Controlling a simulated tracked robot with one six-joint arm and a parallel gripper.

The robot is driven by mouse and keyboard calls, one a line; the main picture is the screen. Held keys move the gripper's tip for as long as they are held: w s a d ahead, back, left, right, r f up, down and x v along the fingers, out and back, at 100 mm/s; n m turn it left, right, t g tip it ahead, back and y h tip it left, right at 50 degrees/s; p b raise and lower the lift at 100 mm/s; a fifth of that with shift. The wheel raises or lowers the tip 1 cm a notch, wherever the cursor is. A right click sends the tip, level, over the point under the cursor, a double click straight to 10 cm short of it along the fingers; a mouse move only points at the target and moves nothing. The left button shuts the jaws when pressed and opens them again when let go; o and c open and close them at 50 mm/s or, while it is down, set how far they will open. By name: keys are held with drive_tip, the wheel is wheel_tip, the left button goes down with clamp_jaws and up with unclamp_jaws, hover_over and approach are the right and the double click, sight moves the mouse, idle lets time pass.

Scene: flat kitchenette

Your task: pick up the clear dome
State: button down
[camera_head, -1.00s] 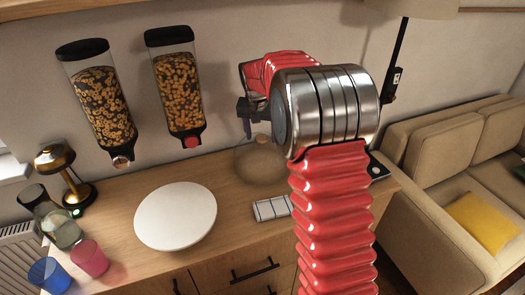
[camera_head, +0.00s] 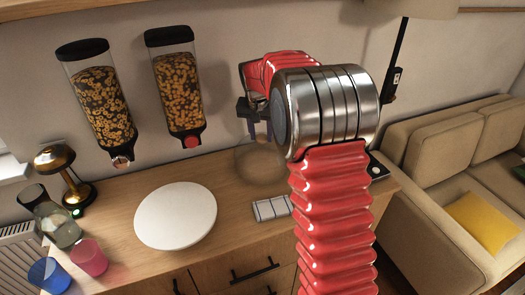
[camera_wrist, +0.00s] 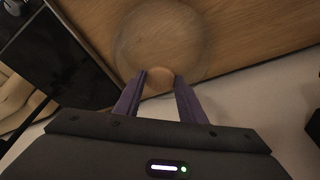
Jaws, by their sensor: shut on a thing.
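The clear dome (camera_head: 258,168) is a faint, see-through round cover on the wooden counter, behind the white tile pad and partly hidden by my arm in the head view. It has a light wooden knob on top. In the wrist view the dome (camera_wrist: 162,32) fills the top middle as a pale ring. My gripper (camera_head: 260,138) is above the dome with its fingers pointing down. In the wrist view my gripper (camera_wrist: 160,77) has its two purple fingers on either side of the knob, shut on it. I cannot see any gap beneath the dome.
A white round plate (camera_head: 176,215) lies left of the dome, and a white tile pad (camera_head: 271,208) lies in front. Two cereal dispensers (camera_head: 180,92) hang behind. A brass lamp (camera_head: 62,172) and cups (camera_head: 88,257) stand at the left. A beige sofa (camera_head: 440,160) is at right.

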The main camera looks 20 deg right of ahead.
drive_tip(key=shift+r, duration=0.1)
wheel_tip(320, 180, up, 10)
idle(0.7)
idle(0.5)
